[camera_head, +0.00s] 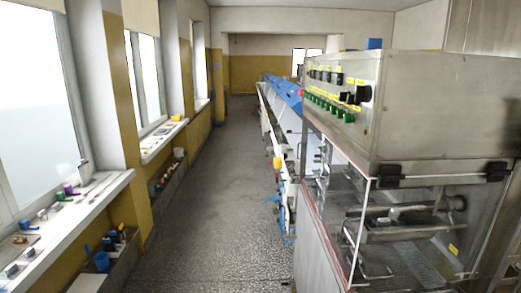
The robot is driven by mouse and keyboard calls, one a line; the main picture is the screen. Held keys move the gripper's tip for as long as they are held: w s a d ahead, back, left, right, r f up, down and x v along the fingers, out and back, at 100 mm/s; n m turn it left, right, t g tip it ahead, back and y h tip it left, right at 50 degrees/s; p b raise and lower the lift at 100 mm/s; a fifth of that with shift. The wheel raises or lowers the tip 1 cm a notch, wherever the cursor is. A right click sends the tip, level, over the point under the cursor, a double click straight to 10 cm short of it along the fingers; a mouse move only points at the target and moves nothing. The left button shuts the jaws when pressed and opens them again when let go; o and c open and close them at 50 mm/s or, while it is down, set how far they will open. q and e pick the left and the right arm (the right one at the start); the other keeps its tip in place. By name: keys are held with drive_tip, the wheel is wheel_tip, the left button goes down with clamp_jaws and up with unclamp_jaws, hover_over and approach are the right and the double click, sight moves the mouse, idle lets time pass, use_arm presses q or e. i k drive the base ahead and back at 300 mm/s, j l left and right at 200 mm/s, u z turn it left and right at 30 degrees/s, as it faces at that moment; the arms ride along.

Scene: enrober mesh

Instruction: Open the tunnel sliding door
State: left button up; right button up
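No gripper or arm of mine shows in the head view. A long, low line with blue covers (290,99), probably the tunnel, runs away down the room behind the steel machine. I cannot make out a sliding door on it, or whether one is open or shut. The steel machine (435,105) stands close on the right, with knobs and green buttons on its control face. Below its housing are clear panels (340,185), through which metal parts and a mesh (420,262) show.
A grey speckled floor aisle (212,185) runs clear down the middle. On the left, window sills (85,215) hold small items, and a blue cup (101,261) sits in a low trough. A yellow part (277,163) and blue pieces stick out from the line's aisle side.

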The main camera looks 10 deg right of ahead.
sight(308, 162)
drive_tip(key=i+u, duration=0.2)
drive_tip(key=i, duration=1.4)
drive_tip(key=i+z, duration=0.4)
drive_tip(key=i+j+z, duration=0.25)
drive_tip(key=i+z, duration=0.15)
drive_tip(key=i+j+z, duration=0.25)
drive_tip(key=z, duration=0.2)
drive_tip(key=i+j, duration=0.05)
drive_tip(key=i, duration=0.05)
